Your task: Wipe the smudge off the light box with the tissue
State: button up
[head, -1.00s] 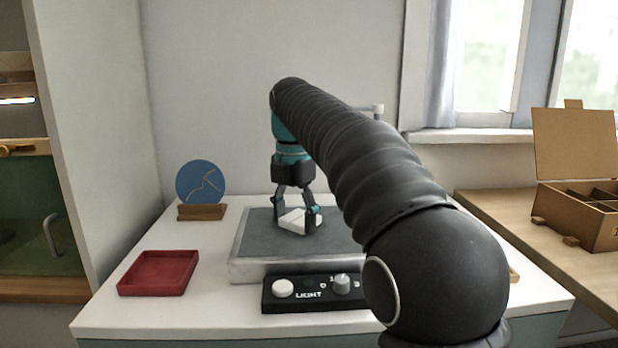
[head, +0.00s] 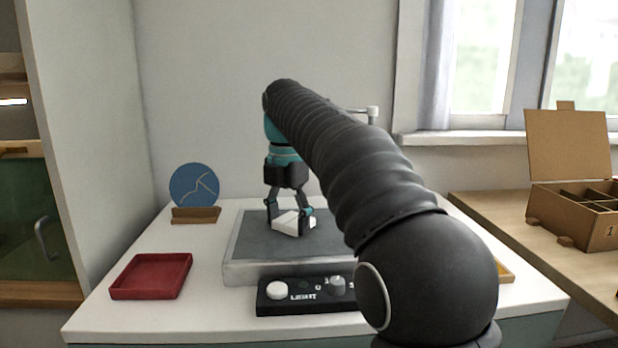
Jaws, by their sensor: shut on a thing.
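The light box (head: 250,247) is a low grey slab with a dark top on the white table. My gripper (head: 290,224) points down over its top, with its fingers shut on the white tissue (head: 285,221). The tissue is at the light box's surface; whether it presses on it I cannot tell. I see no smudge; my arm hides the right part of the light box.
A black control panel (head: 300,296) with a white button and a knob lies in front of the light box. A red tray (head: 150,276) and a blue disc (head: 193,186) on a wooden stand are to the left.

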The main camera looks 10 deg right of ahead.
jog(key=d, duration=0.3)
jog(key=shift+d, duration=0.15)
jog(key=shift+d+r+p, duration=0.15)
jog(key=shift+d+p, duration=0.1)
jog(key=shift+p, duration=0.05)
notch_tip(320, 180, up, 3)
jog(key=shift+r+p, duration=0.15)
jog(key=shift+p, duration=0.45)
jog(key=shift+a+r, duration=0.1)
jog(key=shift+r, duration=2.2)
